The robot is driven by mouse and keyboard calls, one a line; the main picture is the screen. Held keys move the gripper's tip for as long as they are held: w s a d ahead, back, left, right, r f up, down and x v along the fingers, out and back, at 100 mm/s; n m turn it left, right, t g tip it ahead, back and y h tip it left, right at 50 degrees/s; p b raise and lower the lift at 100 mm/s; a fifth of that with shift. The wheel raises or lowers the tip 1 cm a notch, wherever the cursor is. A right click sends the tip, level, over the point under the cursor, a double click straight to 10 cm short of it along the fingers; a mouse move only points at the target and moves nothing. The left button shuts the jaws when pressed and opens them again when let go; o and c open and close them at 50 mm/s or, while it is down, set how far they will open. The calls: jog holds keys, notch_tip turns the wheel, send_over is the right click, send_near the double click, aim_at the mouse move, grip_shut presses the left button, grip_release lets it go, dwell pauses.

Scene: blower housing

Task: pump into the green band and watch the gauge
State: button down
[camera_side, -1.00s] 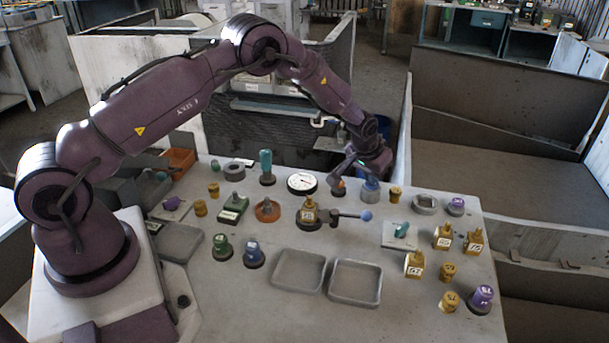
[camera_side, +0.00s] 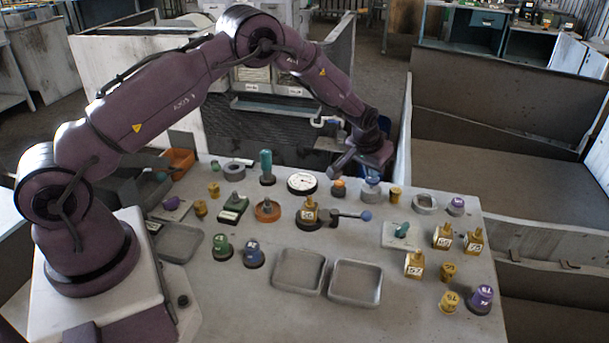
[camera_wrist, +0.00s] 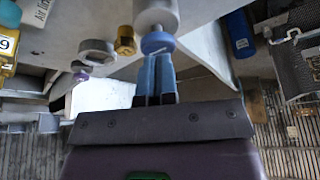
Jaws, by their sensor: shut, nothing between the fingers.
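The gauge (camera_side: 302,183) is a round white dial with a black rim, lying face up at the back of the table. Its needle and any green band are too small to read. To its right stands a grey cylinder pump (camera_side: 371,193) with a blue cap (camera_side: 372,180). In the wrist view the blue cap (camera_wrist: 157,43) sits on the grey cylinder (camera_wrist: 157,17). My gripper (camera_wrist: 157,56) has its two blue fingers shut together with nothing between them, tips at the cap. In the side view my gripper (camera_side: 372,173) is right above the pump; whether it touches is unclear.
A small orange-topped part (camera_side: 339,188) stands between gauge and pump. A brass part (camera_side: 395,194) and grey ring (camera_side: 424,203) are to the right. A blue-knobbed lever (camera_side: 365,216) lies in front. Two grey trays (camera_side: 356,300) are at the front.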

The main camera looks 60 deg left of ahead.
jog(key=shift+f, duration=0.1)
dwell(0.6)
jog(key=shift+f, duration=0.85)
jog(key=shift+r, duration=0.95)
jog(key=shift+f, duration=0.15)
jog(key=shift+f, duration=0.75)
jog(key=shift+r, duration=0.9)
dwell(0.8)
